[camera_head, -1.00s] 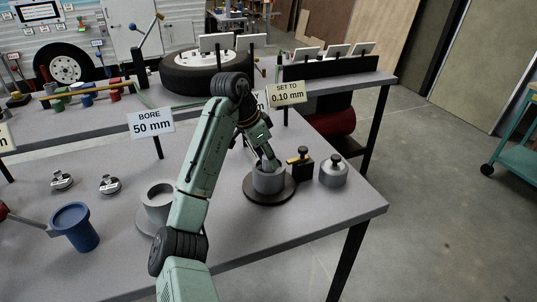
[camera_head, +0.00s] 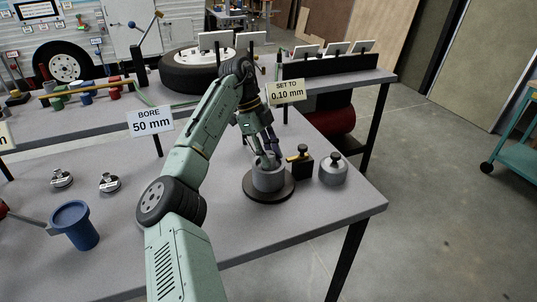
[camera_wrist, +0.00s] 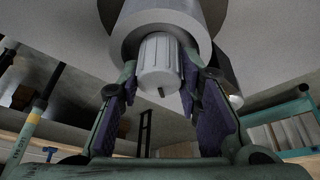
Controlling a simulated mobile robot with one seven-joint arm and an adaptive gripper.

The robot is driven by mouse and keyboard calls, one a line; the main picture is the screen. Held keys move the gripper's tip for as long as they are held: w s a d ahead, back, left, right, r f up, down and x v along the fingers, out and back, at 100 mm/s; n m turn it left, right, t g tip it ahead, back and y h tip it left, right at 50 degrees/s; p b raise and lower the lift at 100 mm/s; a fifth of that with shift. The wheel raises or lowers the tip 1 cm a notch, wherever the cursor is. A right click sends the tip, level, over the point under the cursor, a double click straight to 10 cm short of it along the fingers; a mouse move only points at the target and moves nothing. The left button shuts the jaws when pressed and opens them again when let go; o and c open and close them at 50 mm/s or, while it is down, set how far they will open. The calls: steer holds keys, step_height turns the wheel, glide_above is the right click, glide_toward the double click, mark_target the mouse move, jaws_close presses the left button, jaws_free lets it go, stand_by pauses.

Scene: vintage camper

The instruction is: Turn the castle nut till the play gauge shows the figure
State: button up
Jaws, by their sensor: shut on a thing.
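My gripper (camera_head: 267,157) points down into the top of a grey hub (camera_head: 268,182) on a round dark base (camera_head: 287,190). In the wrist view, my gripper (camera_wrist: 160,72) has its two purple-padded fingers on either side of the pale, ribbed castle nut (camera_wrist: 160,60), shut on it. The nut sits at the mouth of the hub (camera_wrist: 165,18). In the head view the fingers and hub hide the nut. A sign (camera_head: 287,91) reads "SET TO 0.10 mm". A black block with a brass top (camera_head: 303,167) stands just right of the hub; no gauge reading is legible.
A silver lidded canister (camera_head: 333,171) stands right of the black block, near the bench's right edge. A blue flanged cup (camera_head: 75,226) and two small metal pieces (camera_head: 109,183) lie left. A "BORE 50 mm" sign (camera_head: 150,121) stands behind my arm. The bench front right is clear.

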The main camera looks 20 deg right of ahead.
mark_target(268, 154)
steer(key=shift+s+m+g+y, duration=0.1)
steer(key=shift+m+g+y, duration=0.45)
steer(key=shift+m, duration=1.55)
steer(key=shift+y, duration=0.25)
steer(key=o, duration=0.8)
steer(key=shift+o, duration=0.2)
step_height(268, 154, up, 10)
